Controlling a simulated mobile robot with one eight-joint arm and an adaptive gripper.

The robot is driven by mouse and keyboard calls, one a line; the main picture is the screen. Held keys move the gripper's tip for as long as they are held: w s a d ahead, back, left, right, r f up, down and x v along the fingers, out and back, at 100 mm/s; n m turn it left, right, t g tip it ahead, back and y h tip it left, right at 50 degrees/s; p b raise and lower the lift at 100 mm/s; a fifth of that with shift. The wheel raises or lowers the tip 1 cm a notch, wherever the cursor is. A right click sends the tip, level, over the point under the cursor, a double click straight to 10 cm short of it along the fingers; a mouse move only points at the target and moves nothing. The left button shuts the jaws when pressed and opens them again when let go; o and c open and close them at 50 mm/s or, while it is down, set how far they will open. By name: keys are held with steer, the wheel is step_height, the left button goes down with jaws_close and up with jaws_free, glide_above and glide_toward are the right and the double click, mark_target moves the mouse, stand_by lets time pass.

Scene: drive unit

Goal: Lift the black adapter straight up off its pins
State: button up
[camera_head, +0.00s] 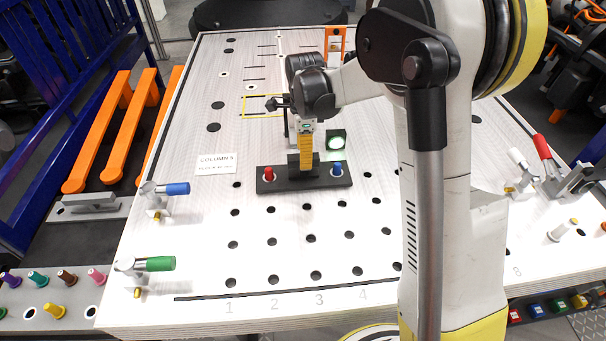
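The black adapter (318,184) is a flat dark bar lying level on the white board, with a darker upright part at its middle. A red pin (268,174) stands at its left end and a blue pin (337,169) at its right end. My gripper (304,150) hangs from the arm and points down over the adapter's middle. A yellow-orange vertical piece shows there, in front of the upright part. The fingertips are small and overlap the adapter, so I cannot tell whether they are open or shut on it.
The white board (200,215) has rows of black holes and a COLUMN 5 label (216,163). Clamps with blue (176,189) and green (161,264) handles line the left edge. My arm covers the right-centre.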

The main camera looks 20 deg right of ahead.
step_height(320, 180, down, 5)
steer(key=shift+w+a+r+b, duration=0.1)
steer(key=shift+b, duration=0.3)
jaws_close()
